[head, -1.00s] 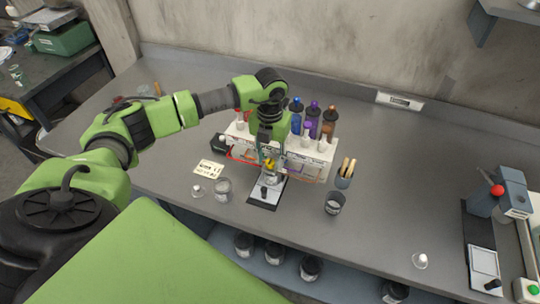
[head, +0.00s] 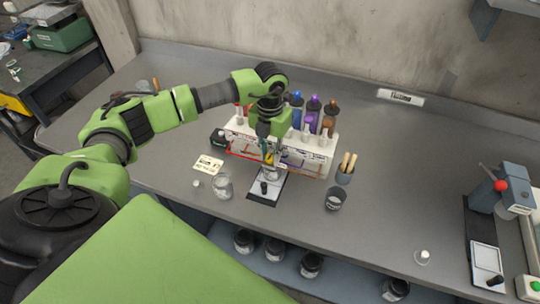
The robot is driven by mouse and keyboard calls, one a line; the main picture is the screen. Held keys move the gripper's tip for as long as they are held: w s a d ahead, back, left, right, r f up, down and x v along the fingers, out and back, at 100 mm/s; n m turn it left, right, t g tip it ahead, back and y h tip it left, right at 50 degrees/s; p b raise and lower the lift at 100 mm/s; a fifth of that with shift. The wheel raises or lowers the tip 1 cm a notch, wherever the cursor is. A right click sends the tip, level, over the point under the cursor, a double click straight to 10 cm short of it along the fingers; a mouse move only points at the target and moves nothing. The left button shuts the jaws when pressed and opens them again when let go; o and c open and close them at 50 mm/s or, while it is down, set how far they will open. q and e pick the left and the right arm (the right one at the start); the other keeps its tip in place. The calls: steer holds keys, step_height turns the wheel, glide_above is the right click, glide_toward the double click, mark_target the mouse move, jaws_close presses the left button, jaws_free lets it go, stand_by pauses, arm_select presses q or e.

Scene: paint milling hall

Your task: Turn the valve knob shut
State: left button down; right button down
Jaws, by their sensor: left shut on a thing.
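My left gripper (head: 268,150) reaches down from my green arm onto a small stand (head: 265,189) with a dark base and pale plate on the bench. It is shut on the valve knob, a small yellow part (head: 269,159) at the top of the stand's fitting. The fingers hide most of the knob, so how far it is turned cannot be told. A dark upright part stands at the front of the stand. My right gripper is not in view.
A white rack (head: 318,147) with several coloured bottles stands close behind the gripper. A glass jar (head: 222,187) is left of the stand; a dark cup (head: 334,199) and a holder with wooden sticks (head: 345,170) are right.

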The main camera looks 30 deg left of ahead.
arm_select(q)
steer(key=m+b, duration=0.5)
steer(key=shift+w+f, duration=0.1)
steer(key=shift+f, duration=0.1)
steer(key=m+b, duration=0.5)
steer(key=m, duration=0.1)
steer(key=shift+r+m, duration=0.1)
steer(key=shift+m, duration=0.2)
steer(key=m+b, duration=0.1)
steer(key=m, duration=0.2)
steer(key=shift+r+b, duration=0.1)
steer(key=shift+b, duration=0.25)
steer(key=shift+m+b, duration=0.4)
steer(key=shift+m, duration=0.5)
steer(key=shift+r, duration=0.1)
steer(key=c, duration=1.8)
jaws_free()
